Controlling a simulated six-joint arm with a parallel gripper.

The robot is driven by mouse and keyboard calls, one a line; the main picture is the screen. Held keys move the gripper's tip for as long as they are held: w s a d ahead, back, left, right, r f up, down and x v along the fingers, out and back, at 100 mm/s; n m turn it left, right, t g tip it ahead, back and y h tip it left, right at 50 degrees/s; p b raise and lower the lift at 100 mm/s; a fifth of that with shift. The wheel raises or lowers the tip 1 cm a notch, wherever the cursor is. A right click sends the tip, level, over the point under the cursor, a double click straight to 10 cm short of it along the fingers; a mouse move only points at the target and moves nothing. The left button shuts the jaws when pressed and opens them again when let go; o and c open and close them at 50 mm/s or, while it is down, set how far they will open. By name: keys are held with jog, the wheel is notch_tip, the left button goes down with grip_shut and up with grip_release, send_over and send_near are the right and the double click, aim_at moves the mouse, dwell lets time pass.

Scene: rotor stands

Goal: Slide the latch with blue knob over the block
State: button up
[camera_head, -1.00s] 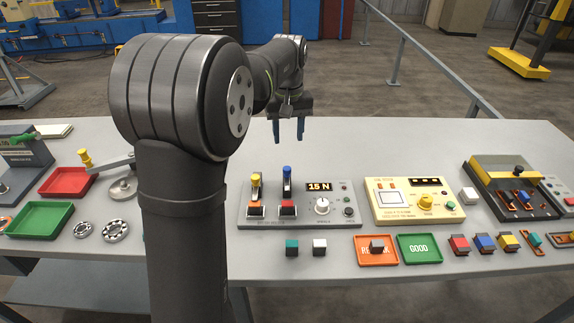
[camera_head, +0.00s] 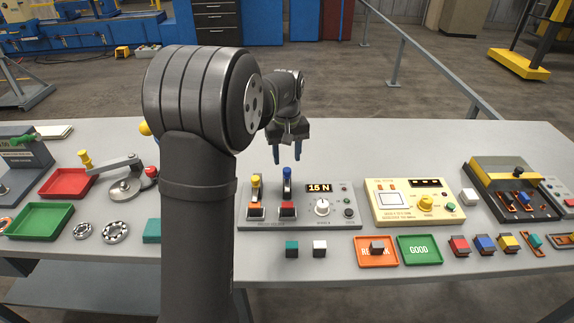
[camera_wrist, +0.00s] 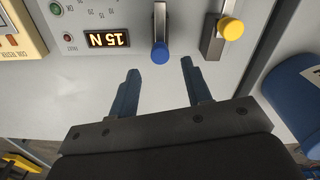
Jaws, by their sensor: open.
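The latch with the blue knob (camera_head: 287,171) is the right of two latches on a grey panel (camera_head: 330,190). A red block (camera_head: 288,211) sits at its near end. My gripper (camera_head: 287,155) is open and empty just behind the latch.
The yellow-knob latch (camera_head: 256,180) stands close to the left, with an orange block (camera_head: 256,212). The panel's display (camera_head: 319,188) reads 15 N. A cream tester (camera_head: 412,203) stands to the right. A blue cylinder (camera_wrist: 296,100) is at the wrist view's right edge. Bare table lies behind the panel.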

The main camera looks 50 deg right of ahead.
aim_at(287, 169)
jog(key=shift+f, duration=2.1)
